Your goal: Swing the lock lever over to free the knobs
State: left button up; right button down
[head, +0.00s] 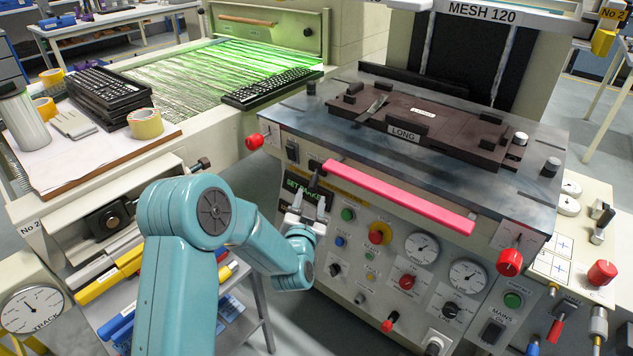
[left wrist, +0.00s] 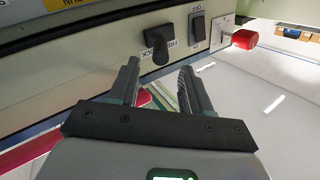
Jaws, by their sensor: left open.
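The lock lever (left wrist: 158,42) is a small black handle on the machine's cream front panel, beside a label that appears to read FREE and LOCK. In the left wrist view it sits just beyond and between the fingertips of my left gripper (left wrist: 159,70). The fingers are apart with nothing between them. In the head view my left gripper (head: 309,203) is at the panel's upper left, partly covering the lever's area. A red knob (head: 254,141) is at the machine's left corner and also shows in the left wrist view (left wrist: 244,39). Another red knob (head: 509,261) is at the front right.
A pink bar (head: 398,196) runs along the machine's front edge, right of my gripper. A black switch (head: 292,151) is close to the lever on its left. Buttons and gauges fill the panel below. A brown plate (head: 365,112) lies on the machine's table.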

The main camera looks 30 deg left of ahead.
aim_at(314, 181)
pick_arm(q)
jog(key=x, duration=0.8)
jog(key=shift+s+a+f, duration=0.1)
jog(key=shift+a+f, duration=0.05)
jog(key=shift+w+a, duration=0.15)
jog(key=shift+w, duration=0.25)
jog(key=shift+c, duration=0.4)
grip_shut()
